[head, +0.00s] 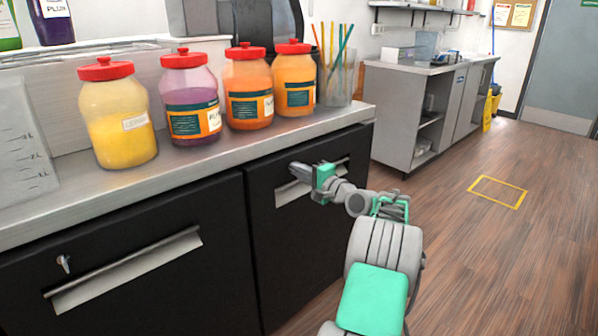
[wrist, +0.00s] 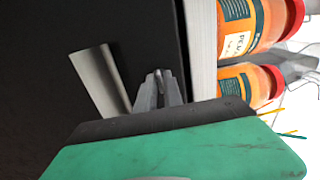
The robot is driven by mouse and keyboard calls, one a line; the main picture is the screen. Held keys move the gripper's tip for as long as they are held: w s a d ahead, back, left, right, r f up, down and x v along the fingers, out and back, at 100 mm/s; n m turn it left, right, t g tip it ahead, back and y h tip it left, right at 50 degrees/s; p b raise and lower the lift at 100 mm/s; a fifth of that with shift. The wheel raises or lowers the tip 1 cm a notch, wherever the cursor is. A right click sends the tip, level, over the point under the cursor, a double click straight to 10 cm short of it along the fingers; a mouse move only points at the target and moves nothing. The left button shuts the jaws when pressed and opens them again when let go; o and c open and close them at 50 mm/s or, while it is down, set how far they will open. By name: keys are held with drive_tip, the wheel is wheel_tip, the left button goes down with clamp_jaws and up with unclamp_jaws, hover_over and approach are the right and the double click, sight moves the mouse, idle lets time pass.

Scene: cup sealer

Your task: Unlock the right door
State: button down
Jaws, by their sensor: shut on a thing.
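The right door (head: 292,232) is a black cabinet front under the steel counter, with a long metal handle (head: 292,190) near its top. It looks closed. My gripper (head: 298,169) is at the upper left part of this door, above the handle's left end. In the wrist view the gripper (wrist: 158,78) is shut on a small metal key (wrist: 158,73) at the door's black face. The fingers hide most of the key and its lock. The handle also shows in the wrist view (wrist: 100,78), beside the fingers.
The left door (head: 150,285) is closed, with a key (head: 64,263) in its lock and a long handle. Several jars with red lids stand on the counter (head: 200,160), next to a clear cup of straws (head: 338,82). The wooden floor at right is clear.

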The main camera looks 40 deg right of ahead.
drive_tip(key=shift+f+n+b, duration=0.1)
drive_tip(key=shift+n+b, duration=6.75)
drive_tip(key=shift+n, duration=1.95)
drive_tip(key=c, duration=1.6)
unclamp_jaws()
